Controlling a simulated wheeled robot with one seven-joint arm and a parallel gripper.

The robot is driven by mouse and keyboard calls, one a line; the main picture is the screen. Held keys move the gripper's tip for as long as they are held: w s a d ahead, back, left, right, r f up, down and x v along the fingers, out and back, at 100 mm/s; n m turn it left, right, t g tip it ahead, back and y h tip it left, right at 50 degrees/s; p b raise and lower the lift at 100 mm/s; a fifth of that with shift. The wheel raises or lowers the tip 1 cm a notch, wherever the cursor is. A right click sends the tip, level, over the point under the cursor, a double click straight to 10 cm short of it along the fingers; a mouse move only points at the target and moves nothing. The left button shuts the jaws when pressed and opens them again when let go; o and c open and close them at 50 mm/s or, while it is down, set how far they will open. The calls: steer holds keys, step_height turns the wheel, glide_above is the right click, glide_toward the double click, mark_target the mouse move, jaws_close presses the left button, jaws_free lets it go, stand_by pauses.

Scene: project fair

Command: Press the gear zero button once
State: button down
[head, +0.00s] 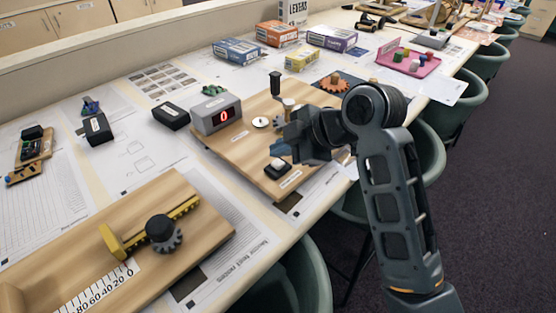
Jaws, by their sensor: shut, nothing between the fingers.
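A wooden board (232,146) on the long table carries a grey counter box (216,114) with a red lit digit that looks like 0. Near the board's front edge is a small black button unit with a light top (277,169), with a white label beside it. I take this for the gear zero button; the label is too small to read. My gripper (282,148) comes in from the right and is shut and empty. Its tips appear just above the button unit in the picture; I cannot tell whether they touch it. My gripper hides part of the board and its gears.
A black crank handle (275,84) stands upright on the board's far side. A rack-and-gear board (95,235) lies at front left. Several boxes, including a blue one (238,51), stand behind. Green chairs (425,155) line the table's right edge.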

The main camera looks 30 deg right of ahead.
mark_target(281, 165)
steer(key=shift+r+p, duration=2.15)
steer(key=shift+r, duration=0.4)
steer(key=shift+f, duration=0.1)
